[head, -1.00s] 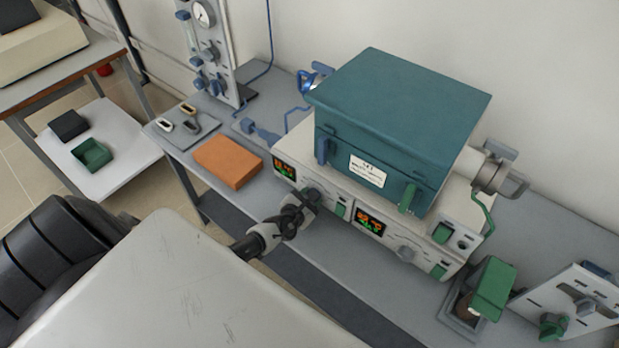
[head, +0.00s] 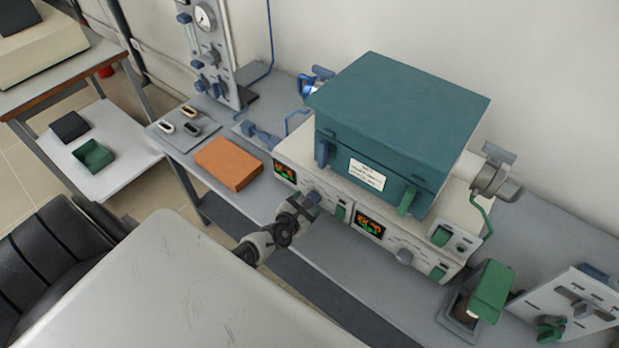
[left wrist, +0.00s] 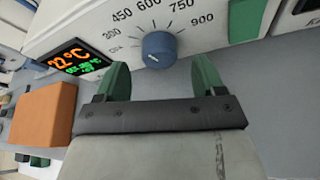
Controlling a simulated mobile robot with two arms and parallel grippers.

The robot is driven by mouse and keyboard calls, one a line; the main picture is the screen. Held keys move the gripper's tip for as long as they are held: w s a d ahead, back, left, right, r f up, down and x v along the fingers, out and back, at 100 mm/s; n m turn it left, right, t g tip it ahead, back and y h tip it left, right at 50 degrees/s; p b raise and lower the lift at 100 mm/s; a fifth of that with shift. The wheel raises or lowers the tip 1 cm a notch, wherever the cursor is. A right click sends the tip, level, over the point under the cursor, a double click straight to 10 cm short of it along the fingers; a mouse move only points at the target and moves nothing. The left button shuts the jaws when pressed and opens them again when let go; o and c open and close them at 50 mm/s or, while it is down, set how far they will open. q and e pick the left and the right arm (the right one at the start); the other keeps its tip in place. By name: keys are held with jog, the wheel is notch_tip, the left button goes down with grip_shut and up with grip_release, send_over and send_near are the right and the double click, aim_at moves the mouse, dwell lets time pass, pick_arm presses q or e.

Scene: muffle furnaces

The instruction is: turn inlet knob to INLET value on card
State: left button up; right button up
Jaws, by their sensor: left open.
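A round blue-grey knob (left wrist: 158,48) with a small white mark sits on the white furnace front panel, under a printed scale including 450, 750 and 900. It also shows in the head view (head: 313,197). My left gripper (left wrist: 160,72) is open, its green-padded fingers apart, with the knob ahead between the fingertips and nothing held. In the head view my left gripper (head: 298,204) is close in front of the panel. A white card (head: 367,174) is on the teal furnace door; its text is too small to read. I see no readable INLET label.
An orange block (head: 228,163) lies left of the furnace. The lit display (left wrist: 80,57) beside the knob reads about 22 °C. A second, grey knob (head: 404,256) is farther right. A gauge panel (head: 210,50) stands behind, and a green block (head: 492,291) at right.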

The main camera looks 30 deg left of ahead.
pick_arm(q)
jog(key=p+v, duration=0.1)
jog(key=v, duration=0.7)
jog(key=shift+r, duration=0.1)
